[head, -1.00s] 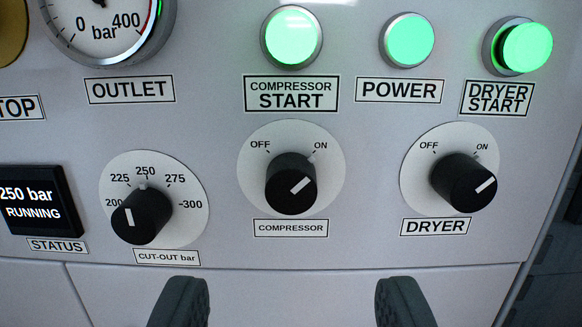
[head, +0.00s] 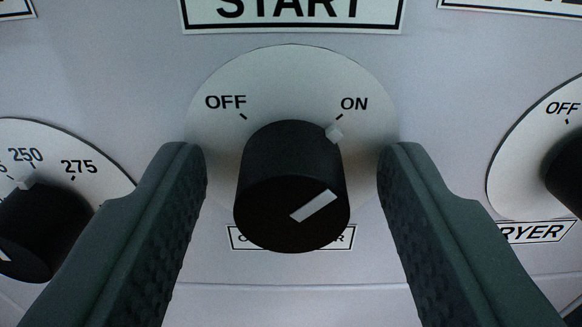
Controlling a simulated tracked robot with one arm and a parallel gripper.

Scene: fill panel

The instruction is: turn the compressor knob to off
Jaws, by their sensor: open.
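The compressor knob (head: 290,185) is a black cylinder with a white pointer line on its face. It stands out from a round pale dial plate (head: 290,75) marked OFF at upper left and ON at upper right. The pointer line slants up to the right, toward ON. My gripper (head: 292,165) is open, with one dark ribbed finger on each side of the knob. A gap shows between each finger and the knob. The COMPRESSOR label (head: 343,240) below is mostly hidden by the knob.
The cut-out knob (head: 40,225) is at the left, close to the left finger. The dryer knob (head: 566,175) is at the right edge, partly out of view. The START label (head: 292,18) is above the dial. The panel between the dials is flat and clear.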

